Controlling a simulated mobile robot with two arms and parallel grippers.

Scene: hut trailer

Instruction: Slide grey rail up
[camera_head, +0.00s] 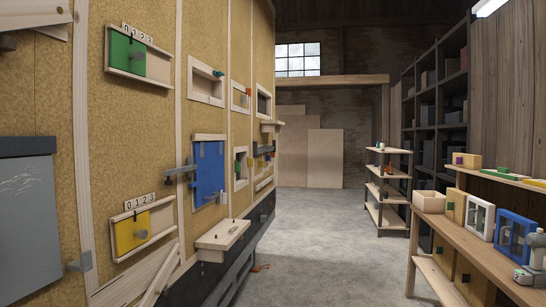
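A grey panel (25,225) with a dark top strip (26,146) is mounted on the wall at the left edge and is partly cut off. A grey tab (80,262) sticks out to the right of its lower part. A grey bar (178,172) sticks out beside a blue panel (209,172) farther along the wall. I cannot tell which of these grey parts is the rail. Neither of my grippers is in view.
Wall sliders include a green one (126,55) and a yellow one (131,232). A small wooden shelf (222,236) juts from the wall. A wooden bench (470,240) with boxes stands at the right.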

